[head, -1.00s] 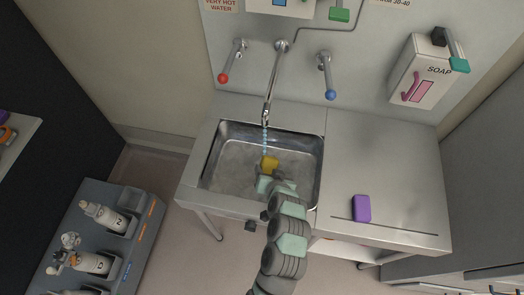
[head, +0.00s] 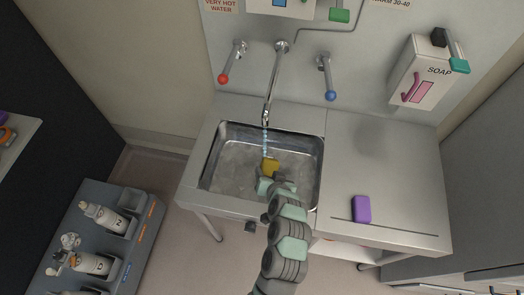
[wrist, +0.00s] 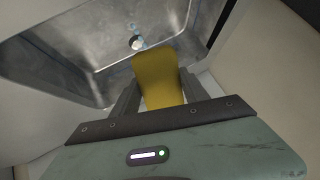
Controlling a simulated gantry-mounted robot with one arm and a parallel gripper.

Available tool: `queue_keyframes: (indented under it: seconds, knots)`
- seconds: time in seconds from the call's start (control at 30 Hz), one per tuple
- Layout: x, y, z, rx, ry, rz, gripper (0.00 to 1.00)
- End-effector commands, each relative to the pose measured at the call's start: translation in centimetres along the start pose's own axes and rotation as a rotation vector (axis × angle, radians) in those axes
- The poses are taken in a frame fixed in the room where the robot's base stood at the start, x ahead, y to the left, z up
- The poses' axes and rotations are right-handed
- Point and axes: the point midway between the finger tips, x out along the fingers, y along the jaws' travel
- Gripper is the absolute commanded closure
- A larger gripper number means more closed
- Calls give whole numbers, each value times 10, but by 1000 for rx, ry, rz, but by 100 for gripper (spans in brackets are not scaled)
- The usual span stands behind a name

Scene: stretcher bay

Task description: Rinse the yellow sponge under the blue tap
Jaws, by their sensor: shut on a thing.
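The yellow sponge (head: 270,166) is held by my gripper (head: 268,178) over the sink basin, below the spout. In the wrist view the sponge (wrist: 160,80) stands out from between the two dark fingers of my gripper (wrist: 158,95), which is shut on it. A thin bluish stream of water falls from the spout (head: 266,117) to about the far end of the sponge. The blue tap (head: 330,94) is on the wall right of the spout. The metal sink (head: 225,180) lies around and below the gripper.
A red-knobbed tap (head: 223,78) is left of the spout. A purple sponge-like block (head: 361,209) lies on the steel counter (head: 395,165) to the right. A soap dispenser (head: 425,75) hangs above it. A rack of bottles (head: 100,230) stands on the lower left.

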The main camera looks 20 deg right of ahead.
Motion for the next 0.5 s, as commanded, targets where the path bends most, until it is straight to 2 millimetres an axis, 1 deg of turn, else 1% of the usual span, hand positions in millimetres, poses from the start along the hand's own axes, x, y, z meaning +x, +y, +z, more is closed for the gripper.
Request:
queue_keyframes:
  seconds: [0.33, 0.5]
  knots:
    - [-1, 0, 0, 0, 0, 0, 80]
    - [-10, 0, 0, 1, 2, 1, 80]
